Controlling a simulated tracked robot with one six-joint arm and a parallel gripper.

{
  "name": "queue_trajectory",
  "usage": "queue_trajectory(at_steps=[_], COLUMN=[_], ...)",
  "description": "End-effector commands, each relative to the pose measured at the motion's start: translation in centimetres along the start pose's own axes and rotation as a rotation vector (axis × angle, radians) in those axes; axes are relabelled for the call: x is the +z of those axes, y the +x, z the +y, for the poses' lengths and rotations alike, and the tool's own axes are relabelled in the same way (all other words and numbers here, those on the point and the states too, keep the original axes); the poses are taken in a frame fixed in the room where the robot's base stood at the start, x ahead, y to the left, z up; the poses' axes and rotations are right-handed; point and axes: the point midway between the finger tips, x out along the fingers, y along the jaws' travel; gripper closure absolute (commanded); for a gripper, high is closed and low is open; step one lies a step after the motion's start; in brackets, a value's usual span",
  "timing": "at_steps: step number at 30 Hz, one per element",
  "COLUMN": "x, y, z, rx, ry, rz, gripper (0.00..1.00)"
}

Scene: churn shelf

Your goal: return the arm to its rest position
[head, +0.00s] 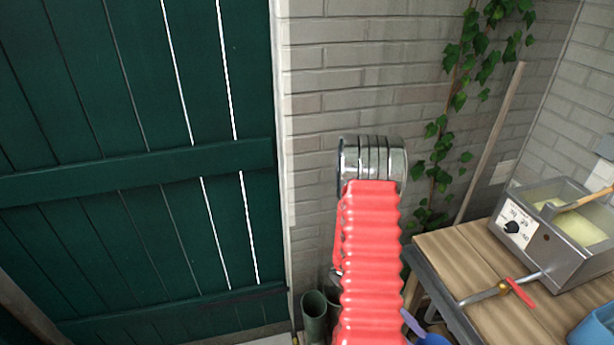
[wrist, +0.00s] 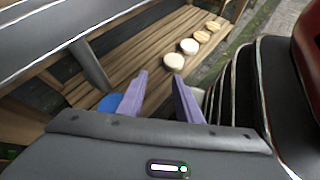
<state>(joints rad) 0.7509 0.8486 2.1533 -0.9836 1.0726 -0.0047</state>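My arm rises in the middle of the head view, with a red ribbed sleeve and a shiny metal bend at its top. My gripper (wrist: 160,76) shows in the wrist view as two purple fingers with a clear gap between them. It is open and nothing is between the fingers. It points toward a slatted wooden shelf (wrist: 125,58). In the head view the gripper cannot be made out with certainty; a bit of purple-blue shows beside the sleeve at the bottom edge.
A wooden bench (head: 462,258) at right carries a metal vat (head: 545,245) and red-handled tap (head: 519,292). A blue container (head: 594,330) sits at its corner. A green door (head: 140,200) fills the left. Several round pale discs (wrist: 189,46) and a blue object (wrist: 109,103) are on the shelf.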

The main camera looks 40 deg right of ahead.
Motion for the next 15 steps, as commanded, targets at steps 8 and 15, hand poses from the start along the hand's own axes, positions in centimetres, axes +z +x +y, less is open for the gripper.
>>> queue_trajectory(at_steps=[8, 15], x=[1.3, 2.2], y=[-6.2, -11.2], z=[-1.8, -3.7], rx=[-0.046, -0.086], ry=[0.13, 0.223], rz=[0.126, 0.245], gripper=[0.68, 0.68])
